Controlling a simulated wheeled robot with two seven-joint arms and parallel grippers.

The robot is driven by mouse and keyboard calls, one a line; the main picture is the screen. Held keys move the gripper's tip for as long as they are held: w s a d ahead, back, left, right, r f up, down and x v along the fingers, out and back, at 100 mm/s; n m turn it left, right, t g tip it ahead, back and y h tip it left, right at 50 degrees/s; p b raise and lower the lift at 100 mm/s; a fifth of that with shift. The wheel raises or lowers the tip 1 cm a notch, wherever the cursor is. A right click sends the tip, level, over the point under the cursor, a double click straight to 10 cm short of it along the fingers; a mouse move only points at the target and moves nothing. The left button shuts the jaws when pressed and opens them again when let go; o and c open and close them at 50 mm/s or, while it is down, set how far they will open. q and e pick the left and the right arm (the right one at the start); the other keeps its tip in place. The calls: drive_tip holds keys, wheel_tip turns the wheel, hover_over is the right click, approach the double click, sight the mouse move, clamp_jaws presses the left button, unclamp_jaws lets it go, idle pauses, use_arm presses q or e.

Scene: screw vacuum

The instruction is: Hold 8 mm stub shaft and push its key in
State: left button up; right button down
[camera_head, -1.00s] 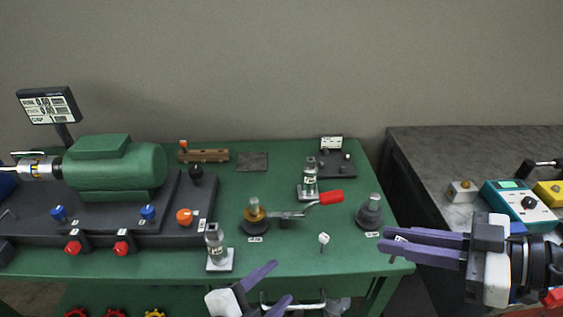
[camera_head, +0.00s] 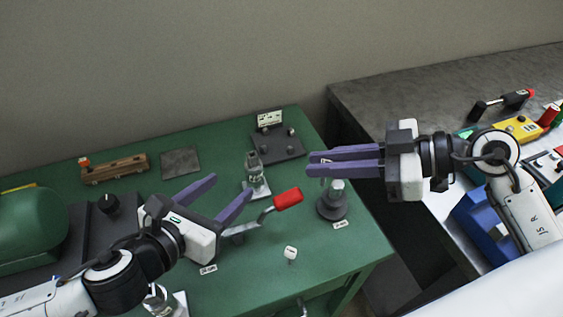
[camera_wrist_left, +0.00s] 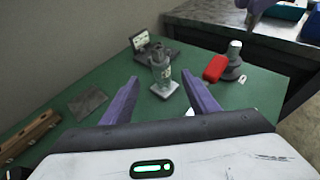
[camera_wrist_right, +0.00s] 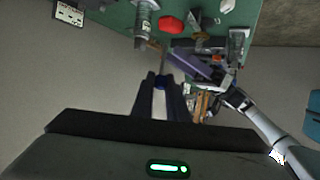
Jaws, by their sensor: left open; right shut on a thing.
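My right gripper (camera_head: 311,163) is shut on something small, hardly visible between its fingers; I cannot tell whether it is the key. Its fingertips are near the top of a grey post on a round dark base (camera_head: 332,208). My left gripper (camera_head: 230,186) is open and empty, its fingers pointing toward a grey metal shaft-like piece (camera_head: 252,163) on a white plate; that piece also shows between the left fingers in the left wrist view (camera_wrist_left: 162,72). I cannot read which piece is the 8 mm stub shaft. A brass-topped round stand is hidden behind my left gripper.
A clamp's red handle (camera_head: 287,199) sticks up between the grippers. A dark plate with a sign (camera_head: 277,142), a flat grey plate (camera_head: 181,163) and a wooden block (camera_head: 114,168) lie at the back. A small white knob (camera_head: 290,254) stands near the front edge.

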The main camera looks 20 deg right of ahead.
sight(249, 171)
drive_tip(key=shift+w+a+r, duration=0.1)
drive_tip(key=shift+a+r, duration=0.05)
drive_tip(key=shift+a, duration=0.05)
use_arm(q)
drive_tip(key=x, duration=1.2)
drive_tip(key=shift+d+r, duration=0.1)
use_arm(e)
drive_tip(key=w+a+r+n+g+y, duration=0.2)
drive_tip(key=w+a+r+n+g, duration=0.4)
drive_tip(key=w+a+r, duration=0.3)
drive_tip(key=w+r, duration=0.1)
drive_tip(key=w, duration=0.3)
drive_tip(key=shift+w+g+y, duration=0.25)
drive_tip(key=shift+g+y, duration=0.05)
use_arm(q)
clamp_jaws()
use_arm(e)
drive_tip(key=shift+n+g, duration=0.6)
drive_tip(key=shift+g, duration=0.1)
drive_tip(key=shift+f, duration=2.65)
